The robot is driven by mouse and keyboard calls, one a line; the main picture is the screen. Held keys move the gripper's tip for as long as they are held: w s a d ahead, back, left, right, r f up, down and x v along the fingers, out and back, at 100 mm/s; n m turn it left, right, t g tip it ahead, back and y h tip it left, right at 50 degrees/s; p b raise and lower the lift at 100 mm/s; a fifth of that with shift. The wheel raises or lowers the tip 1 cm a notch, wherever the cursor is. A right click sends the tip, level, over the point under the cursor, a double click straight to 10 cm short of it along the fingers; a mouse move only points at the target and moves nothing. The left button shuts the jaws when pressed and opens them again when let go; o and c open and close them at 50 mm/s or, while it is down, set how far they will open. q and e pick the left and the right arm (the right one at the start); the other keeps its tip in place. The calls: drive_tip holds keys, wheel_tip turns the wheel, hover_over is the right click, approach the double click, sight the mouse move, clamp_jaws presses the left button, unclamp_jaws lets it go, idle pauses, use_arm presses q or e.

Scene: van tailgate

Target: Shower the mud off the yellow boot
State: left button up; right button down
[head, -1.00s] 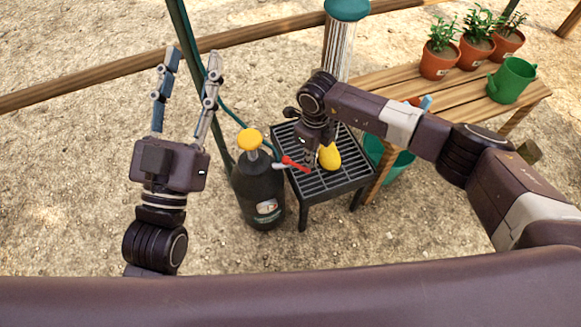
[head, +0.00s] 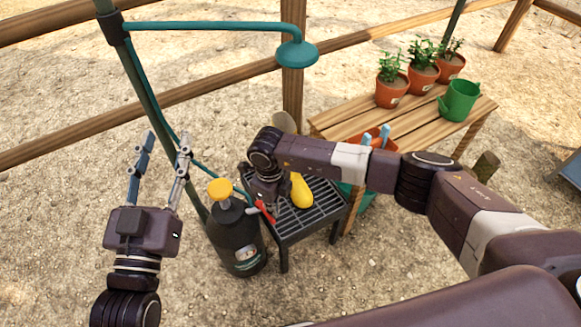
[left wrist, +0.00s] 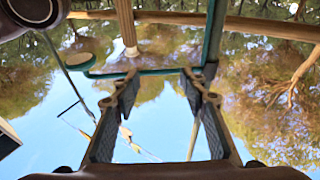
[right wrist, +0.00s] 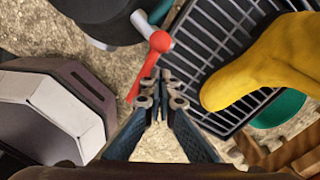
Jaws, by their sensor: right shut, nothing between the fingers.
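The yellow boot (head: 301,191) lies on the black slatted grate (head: 322,212); it also shows in the right wrist view (right wrist: 265,68). Mud cannot be made out on the part in sight. The teal shower head (head: 297,53) hangs from an arm above and behind the grate; no water shows. A red lever (head: 264,208) sits by the black pump bottle (head: 236,238). My right gripper (right wrist: 164,76) is shut and empty, its tips close beside the red lever (right wrist: 148,72); touch cannot be told. My left gripper (head: 166,137) is open and empty, raised left of the bottle.
A teal bucket (head: 358,198) stands beside the grate. The green shower pole (head: 140,85) rises between my left gripper and the bottle.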

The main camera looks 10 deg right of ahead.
drive_tip(key=shift+s+a+r, duration=0.1)
drive_tip(key=shift+a+r, duration=0.05)
drive_tip(key=shift+r, duration=0.05)
use_arm(q)
drive_tip(key=s+a+f+g+y+p, duration=0.2)
drive_tip(key=s+f+g, duration=0.3)
drive_tip(key=f, duration=0.5)
drive_tip(key=s+a+f+g+y+p, duration=0.1)
drive_tip(key=s+a+f+g+p, duration=0.1)
drive_tip(key=s+f+g, duration=0.4)
wheel_tip(320, 180, down, 6)
drive_tip(key=shift+s+a+r+n+g+y+p, duration=0.15)
drive_tip(key=shift+a+r+n+g+y+p, duration=0.2)
drive_tip(key=shift+a+g, duration=0.45)
use_arm(e)
drive_tip(key=r, duration=0.5)
drive_tip(key=shift+d+r, duration=0.3)
drive_tip(key=shift+d, duration=0.1)
use_arm(q)
drive_tip(key=shift+a+f, duration=0.1)
